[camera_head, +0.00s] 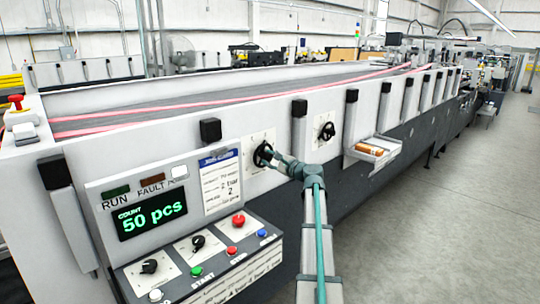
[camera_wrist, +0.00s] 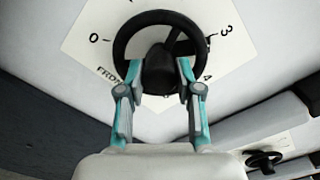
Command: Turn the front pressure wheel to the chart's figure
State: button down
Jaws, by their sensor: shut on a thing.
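The front pressure wheel (camera_wrist: 122,38) is a black ring with a thick hub, on a white dial plate (camera_wrist: 85,52). The wrist view shows the figures 0, 3 and 4 and part of the word FRONT; other figures are hidden. A dark spoke runs from the hub towards the upper right. My gripper (camera_wrist: 158,78) is shut on the wheel, one finger on each side of its hub. In the head view my gripper (camera_head: 272,158) covers much of the wheel. The chart (camera_head: 220,182) hangs left of it; its small print seems to show a 2.
A second black wheel (camera_head: 326,131) sits on its own plate to the right. A small tray (camera_head: 371,150) with a brown item is beyond it. The control panel (camera_head: 190,262) with buttons and a "50 pcs" display (camera_head: 152,214) juts out at left. The floor at right is clear.

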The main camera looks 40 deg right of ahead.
jog(key=m+p, duration=0.3)
jog(key=m, duration=0.1)
jog(key=shift+r+m, duration=0.15)
jog(key=shift+m, duration=0.15)
jog(key=shift+m+p, duration=1.55)
jog(key=shift+m, duration=0.25)
jog(key=shift+f, duration=0.2)
jog(key=c, duration=0.8)
grip_release()
jog(key=shift+o, duration=0.2)
jog(key=shift+s, duration=0.1)
jog(key=s, duration=1.2)
jog(key=shift+d, duration=0.35)
